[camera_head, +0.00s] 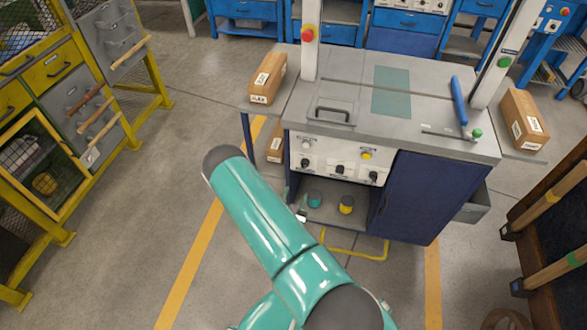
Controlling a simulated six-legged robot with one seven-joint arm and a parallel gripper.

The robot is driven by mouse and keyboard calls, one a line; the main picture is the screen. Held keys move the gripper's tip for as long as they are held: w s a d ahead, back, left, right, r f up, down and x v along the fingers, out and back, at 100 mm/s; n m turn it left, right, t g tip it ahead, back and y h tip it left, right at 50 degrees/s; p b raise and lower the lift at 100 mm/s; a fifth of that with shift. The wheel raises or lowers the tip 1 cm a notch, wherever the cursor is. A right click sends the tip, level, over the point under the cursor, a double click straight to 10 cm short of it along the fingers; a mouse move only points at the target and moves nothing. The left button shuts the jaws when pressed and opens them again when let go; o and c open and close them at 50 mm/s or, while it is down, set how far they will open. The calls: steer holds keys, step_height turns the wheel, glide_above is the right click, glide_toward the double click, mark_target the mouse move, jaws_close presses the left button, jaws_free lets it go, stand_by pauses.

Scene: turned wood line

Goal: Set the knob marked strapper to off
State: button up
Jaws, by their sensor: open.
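The control panel (322,158) is on the front of a grey-topped workbench. It carries a row of black knobs: a left one (305,162), a middle one (340,169) and a right one (373,176). Their labels and pointer settings are too small to read, so I cannot tell which is the strapper knob. A pale button and a yellow button (366,155) sit above them. My teal arm is in front, left of and below the panel. A small pale and dark piece at its edge looks like part of my gripper (302,215), open and apart from the knobs; the rest is hidden.
Cardboard boxes stand on the left wing (267,78) and right wing (524,119) of the bench. A teal cup and a yellow cup (346,204) sit on the shelf below. Yellow racks (60,75) stand left. Floor between racks and bench is clear.

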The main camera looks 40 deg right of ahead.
mark_target(304, 167)
steer(key=x, duration=1.4)
steer(key=shift+f, duration=0.1)
steer(key=shift+c, duration=0.2)
steer(key=c, duration=0.9)
